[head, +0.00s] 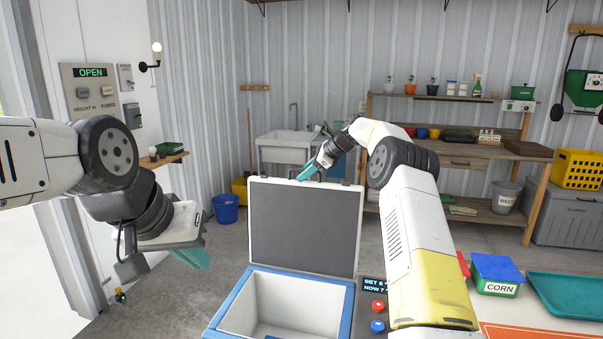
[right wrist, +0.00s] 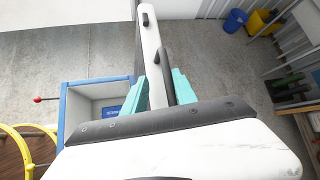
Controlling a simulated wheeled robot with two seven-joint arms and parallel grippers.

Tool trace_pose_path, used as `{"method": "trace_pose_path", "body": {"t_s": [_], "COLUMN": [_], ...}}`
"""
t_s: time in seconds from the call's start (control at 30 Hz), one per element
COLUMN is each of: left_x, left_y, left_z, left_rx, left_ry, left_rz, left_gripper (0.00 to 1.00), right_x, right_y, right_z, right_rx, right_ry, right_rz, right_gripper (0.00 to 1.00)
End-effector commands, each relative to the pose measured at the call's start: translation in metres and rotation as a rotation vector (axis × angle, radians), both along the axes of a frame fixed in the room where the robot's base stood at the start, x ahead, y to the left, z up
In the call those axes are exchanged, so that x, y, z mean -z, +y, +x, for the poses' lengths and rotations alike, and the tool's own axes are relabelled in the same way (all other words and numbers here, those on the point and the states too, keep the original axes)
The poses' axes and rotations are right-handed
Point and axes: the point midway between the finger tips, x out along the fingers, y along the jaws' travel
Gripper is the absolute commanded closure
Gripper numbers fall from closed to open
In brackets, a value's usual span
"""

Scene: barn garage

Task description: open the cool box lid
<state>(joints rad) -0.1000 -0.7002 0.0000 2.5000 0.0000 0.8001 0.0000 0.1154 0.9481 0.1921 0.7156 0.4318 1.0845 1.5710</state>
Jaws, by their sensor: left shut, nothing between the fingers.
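The cool box (head: 229,308) is blue with a white inside and stands at the front centre. Its grey-lined lid (head: 305,229) stands about upright at the back of the box, so the inside shows. My right gripper (head: 308,171) is at the lid's top edge. In the right wrist view its teal fingers (right wrist: 160,90) are apart, one on each side of the lid's edge (right wrist: 152,45); whether they touch it is unclear. The box (right wrist: 70,98) also shows there, open. My left gripper (head: 192,258) is shut and empty, left of the box.
A control panel (head: 375,310) with red and blue buttons is right of the box. A corn box (head: 497,278) and a teal tray (head: 565,295) lie further right. A blue bucket (head: 225,209) stands on the floor behind. The floor left of the box is clear.

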Motion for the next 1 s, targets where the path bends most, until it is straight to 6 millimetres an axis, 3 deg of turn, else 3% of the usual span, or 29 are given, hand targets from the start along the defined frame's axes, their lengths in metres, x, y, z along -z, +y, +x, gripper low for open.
{"method": "trace_pose_path", "body": {"t_s": [0.27, 0.7, 1.0], "left_x": [0.000, 0.000, 0.000], "left_y": [0.000, 0.000, 0.000], "left_z": [0.000, 0.000, 0.000], "left_rx": [0.000, 0.000, 0.000], "left_ry": [0.000, 0.000, 0.000], "left_rz": [0.000, 0.000, 0.000], "left_gripper": [1.00, 1.00, 1.00], "right_x": [-0.005, -0.049, -0.054], "right_y": [-0.002, -0.043, -0.048], "right_z": [-0.001, -0.027, -0.031], "right_rx": [0.000, 0.001, 0.000], "right_ry": [-0.003, -0.002, 0.000], "right_rz": [0.001, 0.001, 0.001], "right_gripper": [0.68, 0.68, 0.68]}}
